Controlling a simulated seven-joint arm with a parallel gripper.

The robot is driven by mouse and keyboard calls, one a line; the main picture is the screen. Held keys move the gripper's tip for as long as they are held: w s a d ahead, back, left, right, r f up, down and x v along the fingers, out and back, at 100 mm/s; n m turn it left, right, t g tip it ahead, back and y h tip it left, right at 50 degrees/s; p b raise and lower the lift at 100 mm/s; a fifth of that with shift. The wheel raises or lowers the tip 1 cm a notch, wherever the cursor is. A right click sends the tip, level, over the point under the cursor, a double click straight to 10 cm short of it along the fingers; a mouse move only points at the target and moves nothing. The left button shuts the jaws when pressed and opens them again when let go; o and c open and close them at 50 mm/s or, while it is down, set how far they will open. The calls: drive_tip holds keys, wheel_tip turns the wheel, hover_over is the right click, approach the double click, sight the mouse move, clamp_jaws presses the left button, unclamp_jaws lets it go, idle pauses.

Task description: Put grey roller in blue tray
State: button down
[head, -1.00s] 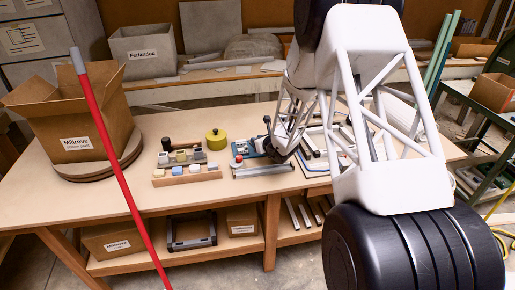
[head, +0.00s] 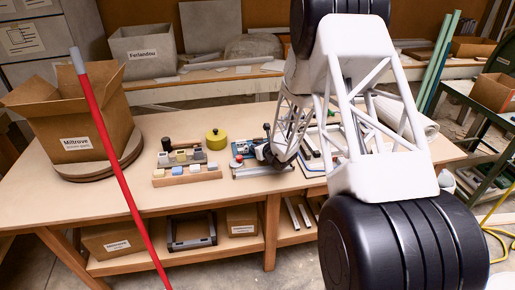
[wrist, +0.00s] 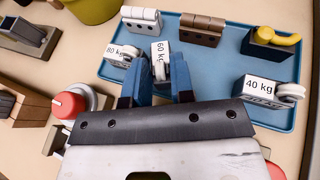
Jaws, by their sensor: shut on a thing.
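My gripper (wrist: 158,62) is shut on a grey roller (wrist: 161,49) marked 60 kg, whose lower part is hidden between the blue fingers. The roller is over the blue tray (wrist: 220,62) in the wrist view. I cannot tell whether it touches the tray floor. Beside it on the tray are a roller marked 80 kg (wrist: 122,52) to the left and one marked 40 kg (wrist: 262,88) to the right. In the head view the blue tray (head: 240,148) shows partly behind my gripper (head: 264,153), whose fingers are not clear.
On the tray stand a white hinge (wrist: 141,19), a brown hinge (wrist: 201,30) and a dark block with a yellow handle (wrist: 270,42). A red knob (wrist: 68,105) is left of my gripper. A yellow pot (head: 215,139) and a wooden rack (head: 187,174) stand left of the tray.

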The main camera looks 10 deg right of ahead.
drive_tip(key=shift+f, duration=0.2)
drive_tip(key=c, duration=1)
unclamp_jaws()
drive_tip(key=shift+r, duration=0.2)
drive_tip(key=shift+v, duration=5.95)
drive_tip(key=shift+a+r, duration=0.1)
